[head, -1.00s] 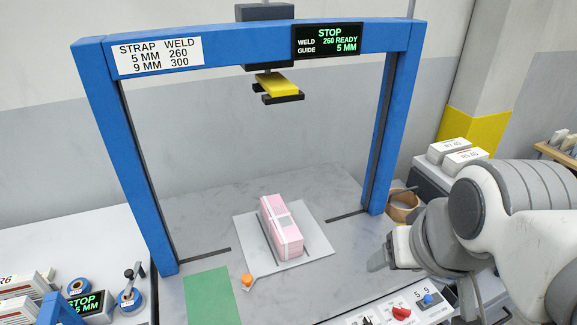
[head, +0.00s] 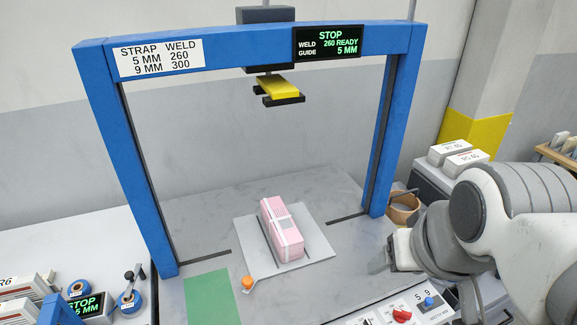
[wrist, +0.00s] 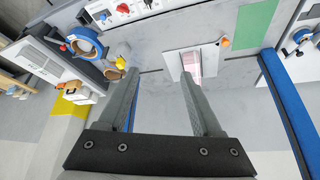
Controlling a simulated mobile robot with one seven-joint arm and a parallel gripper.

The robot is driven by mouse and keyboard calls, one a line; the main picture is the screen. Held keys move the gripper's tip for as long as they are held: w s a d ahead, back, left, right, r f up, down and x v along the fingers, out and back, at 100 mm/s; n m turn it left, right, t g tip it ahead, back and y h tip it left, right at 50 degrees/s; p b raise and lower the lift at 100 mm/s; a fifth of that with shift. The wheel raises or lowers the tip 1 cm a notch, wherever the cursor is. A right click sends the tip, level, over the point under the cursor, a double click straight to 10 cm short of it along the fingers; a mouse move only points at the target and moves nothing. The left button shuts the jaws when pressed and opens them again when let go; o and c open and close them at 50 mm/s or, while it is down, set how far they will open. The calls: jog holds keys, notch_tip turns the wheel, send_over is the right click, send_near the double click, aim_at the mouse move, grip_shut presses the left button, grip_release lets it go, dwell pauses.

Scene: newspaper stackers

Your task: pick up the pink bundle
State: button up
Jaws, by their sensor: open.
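The pink bundle (head: 281,228) lies on a pale square plate (head: 318,243) under the blue frame.
The blue frame (head: 131,170) arches over the plate, with a yellow-black head (head: 278,88) hanging above. A control panel (head: 405,312) with knobs is at the front right. An orange knob (head: 248,282) and a green mat (head: 212,298) lie front left. A tape roll (head: 403,207) stands right.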

dwell(0.4)
jog(key=o, duration=0.4)
jog(key=shift+w, duration=0.1)
jog(key=shift+c, duration=0.2)
jog(key=shift+o, duration=0.8)
jog(key=shift+w+a, duration=0.1)
jog(key=shift+w, duration=0.3)
jog(key=n+g+y+b, duration=0.2)
jog(key=n+b, duration=0.3)
jog(key=b, duration=0.5)
send_over(280, 220)
jog(key=s+d, duration=0.2)
jog(key=s, duration=0.3)
notch_tip(280, 220, down, 18)
jog(key=x, duration=0.7)
jog(key=w+b+x, duration=0.1)
jog(key=x, duration=0.2)
jog(key=shift+w+f, duration=0.1)
jog(key=shift+f, duration=0.1)
jog(key=shift+m+t, duration=0.3)
jog(key=shift+w+d+x, duration=0.1)
jog(key=shift+x, duration=1.4)
jog(key=shift+w+d+x, duration=0.1)
jog(key=shift+x, duration=1.35)
